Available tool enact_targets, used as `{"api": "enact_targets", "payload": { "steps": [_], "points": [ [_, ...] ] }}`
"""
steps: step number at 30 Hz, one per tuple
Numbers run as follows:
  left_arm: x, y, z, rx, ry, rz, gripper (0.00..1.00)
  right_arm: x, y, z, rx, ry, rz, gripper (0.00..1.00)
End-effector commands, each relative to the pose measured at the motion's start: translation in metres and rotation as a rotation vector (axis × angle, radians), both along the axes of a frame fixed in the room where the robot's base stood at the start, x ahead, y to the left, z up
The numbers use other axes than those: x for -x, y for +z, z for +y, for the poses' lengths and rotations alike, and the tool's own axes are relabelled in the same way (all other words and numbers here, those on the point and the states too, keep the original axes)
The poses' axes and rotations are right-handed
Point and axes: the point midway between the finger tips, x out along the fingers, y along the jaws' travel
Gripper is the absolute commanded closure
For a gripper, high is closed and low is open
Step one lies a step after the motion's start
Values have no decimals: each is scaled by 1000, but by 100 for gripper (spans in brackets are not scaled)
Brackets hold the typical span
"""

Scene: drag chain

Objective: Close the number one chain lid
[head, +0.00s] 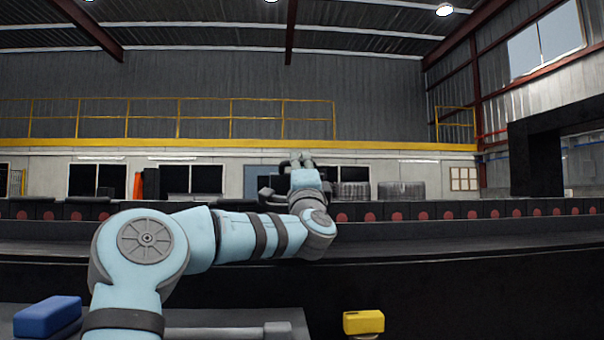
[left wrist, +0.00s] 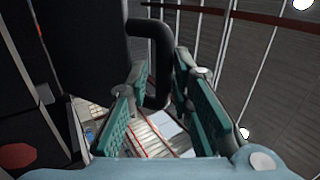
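The drag chain (head: 420,212) runs across the head view as a dark row of links with red round marks. A dark raised part (head: 280,184), apparently an open lid, stands above the row, partly hidden by my left gripper (head: 298,160). The left wrist view shows a black U-shaped handle (left wrist: 166,62) fixed to a dark panel (left wrist: 92,60). My left gripper (left wrist: 165,110) has its green-padded fingers spread, with the handle between them. Contact with the handle cannot be made out. The lid's number is not readable. My right gripper is out of view.
A long dark trough or ledge (head: 470,243) runs in front of the chain. A blue block (head: 48,317) and a yellow block (head: 363,322) are at the bottom of the head view. A yellow railing (head: 180,117) and a wall are far behind. The space above the chain at right is clear.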

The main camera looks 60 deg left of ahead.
Motion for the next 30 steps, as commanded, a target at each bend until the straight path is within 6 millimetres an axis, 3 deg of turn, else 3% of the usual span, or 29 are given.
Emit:
{"api": "enact_targets", "payload": {
  "steps": [10, 15, 23, 27, 30],
  "points": [
    [34, -45, -62, -1, -5, 2, 80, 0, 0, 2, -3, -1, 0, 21],
    [47, -61, -82, 0, -3, 1, 80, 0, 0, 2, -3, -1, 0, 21],
    [49, -63, -85, 0, -1, 0, 80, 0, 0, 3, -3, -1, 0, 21],
    [49, -62, -83, 6, -2, -2, 100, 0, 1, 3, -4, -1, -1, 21],
    [53, -58, -75, 27, 1, -10, 100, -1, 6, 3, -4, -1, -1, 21]
  ]
}}
